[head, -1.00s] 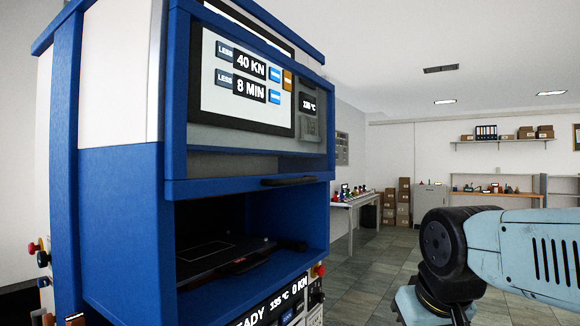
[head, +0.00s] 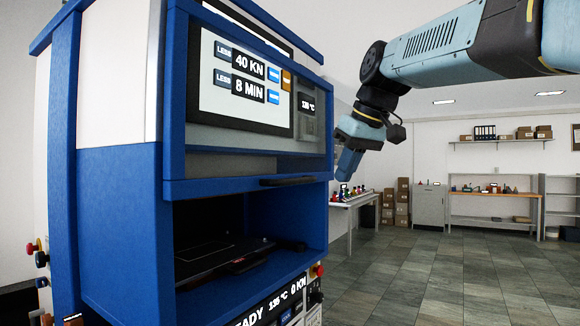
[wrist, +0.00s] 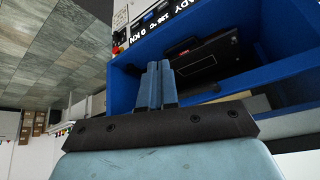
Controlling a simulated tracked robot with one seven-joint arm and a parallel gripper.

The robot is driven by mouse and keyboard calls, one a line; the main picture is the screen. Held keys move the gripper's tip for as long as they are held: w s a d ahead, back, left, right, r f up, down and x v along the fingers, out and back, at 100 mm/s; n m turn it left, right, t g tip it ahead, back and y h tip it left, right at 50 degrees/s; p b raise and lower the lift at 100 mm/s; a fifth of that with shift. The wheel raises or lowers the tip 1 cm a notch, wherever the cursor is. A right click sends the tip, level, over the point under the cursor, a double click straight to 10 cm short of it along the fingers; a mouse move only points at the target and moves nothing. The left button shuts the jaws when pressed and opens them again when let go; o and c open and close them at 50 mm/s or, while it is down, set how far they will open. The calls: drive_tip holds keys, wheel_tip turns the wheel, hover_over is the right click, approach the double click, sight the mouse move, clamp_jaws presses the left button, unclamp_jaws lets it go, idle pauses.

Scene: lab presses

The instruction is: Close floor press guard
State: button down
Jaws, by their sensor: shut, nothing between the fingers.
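The floor press (head: 115,200) is a tall blue and white cabinet at the left of the head view. Its guard (head: 235,187), a blue-framed panel with a dark handle (head: 288,181) on its lower bar, is raised. The opening below it is uncovered, with a dark platen (head: 225,258) inside, also seen in the wrist view (wrist: 205,55). My gripper (head: 346,168) is just right of the handle in the head picture, pointing down. In the wrist view its two blue-grey fingers (wrist: 157,82) are together and empty, in front of the press opening. I cannot tell whether they touch the guard.
A table with small items (head: 355,200), boxes (head: 396,205) and a workbench (head: 495,200) stand farther back. The tiled floor (head: 430,275) at right is clear.

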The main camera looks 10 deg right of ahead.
drive_tip(key=w+a+r+n+y, duration=0.2)
drive_tip(key=w+a+r+n, duration=0.35)
drive_tip(key=w+r, duration=0.5)
drive_tip(key=g, duration=0.1)
hover_over(292, 180)
wheel_tip(292, 180, down, 5)
drive_tip(key=shift+a+f, duration=0.1)
drive_tip(key=shift+f, duration=0.1)
wheel_tip(292, 180, down, 3)
drive_tip(key=shift+f, duration=0.1)
drive_tip(key=shift+s+d+f, duration=0.1)
drive_tip(key=shift+d+f, duration=0.1)
drive_tip(key=shift+f, duration=0.4)
